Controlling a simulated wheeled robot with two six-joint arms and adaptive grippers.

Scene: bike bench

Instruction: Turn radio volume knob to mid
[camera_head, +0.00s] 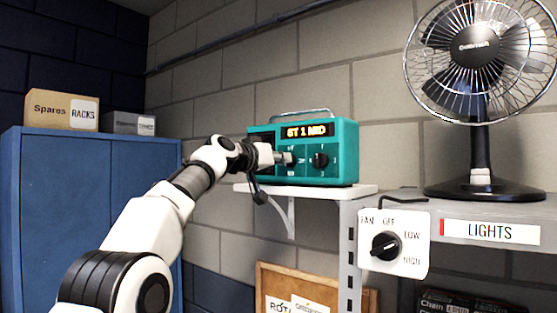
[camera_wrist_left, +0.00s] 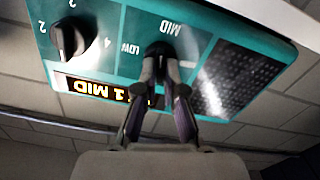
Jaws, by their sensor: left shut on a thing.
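The teal radio (camera_head: 345,139) stands on a white wall shelf, and its lit display (camera_head: 307,130) reads "ST 1 MID". My left gripper (camera_head: 281,158) reaches its front from the left. In the left wrist view, which sees the radio upside down, the gripper (camera_wrist_left: 167,88) is shut on the black volume knob (camera_wrist_left: 159,49). My right gripper is not in view.
A black desk fan (camera_head: 480,150) stands on a shelf at the right, above a fan switch plate (camera_head: 416,221) and a LIGHTS label (camera_head: 490,232). A blue cabinet (camera_head: 100,200) with boxes on top is at the left. The block wall is close behind the radio.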

